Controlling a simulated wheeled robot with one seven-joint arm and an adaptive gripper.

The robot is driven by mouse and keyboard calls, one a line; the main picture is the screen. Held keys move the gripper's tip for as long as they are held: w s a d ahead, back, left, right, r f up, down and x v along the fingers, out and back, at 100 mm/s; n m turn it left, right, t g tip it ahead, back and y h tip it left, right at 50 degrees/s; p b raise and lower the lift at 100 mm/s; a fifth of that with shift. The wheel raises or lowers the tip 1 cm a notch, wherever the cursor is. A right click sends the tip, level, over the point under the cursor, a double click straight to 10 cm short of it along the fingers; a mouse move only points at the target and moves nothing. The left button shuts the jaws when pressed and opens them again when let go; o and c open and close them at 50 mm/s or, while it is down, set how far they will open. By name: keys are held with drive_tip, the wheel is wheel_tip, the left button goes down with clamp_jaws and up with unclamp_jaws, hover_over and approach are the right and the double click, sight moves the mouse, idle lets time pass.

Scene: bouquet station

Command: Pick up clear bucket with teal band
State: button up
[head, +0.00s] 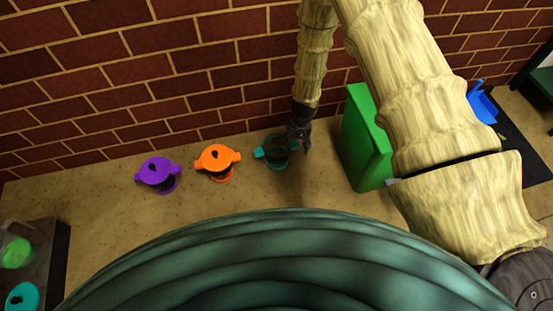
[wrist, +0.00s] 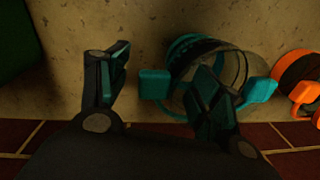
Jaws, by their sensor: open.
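The clear bucket with teal band (head: 270,153) stands on the counter by the brick wall, with a teal lug on each side. In the wrist view, the clear bucket (wrist: 240,68) shows its see-through wall, teal band and both lugs. My gripper (head: 301,134) is open at the bucket's right side in the head view. In the wrist view, my gripper (wrist: 162,66) has one finger left of the bucket, beyond a lug, and the other overlapping the bucket's near part. Whether that finger is inside or above the bucket, or touches it, I cannot tell.
An orange-banded bucket (head: 217,158) and a purple-banded bucket (head: 157,173) stand to the left. A tall green box (head: 367,140) stands close right of my gripper. A blue object (head: 482,106) lies farther right. The brick wall (head: 130,70) is close behind. The counter's front middle is clear.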

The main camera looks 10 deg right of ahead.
drive_tip(key=shift+f, duration=0.1)
drive_tip(key=c, duration=1.2)
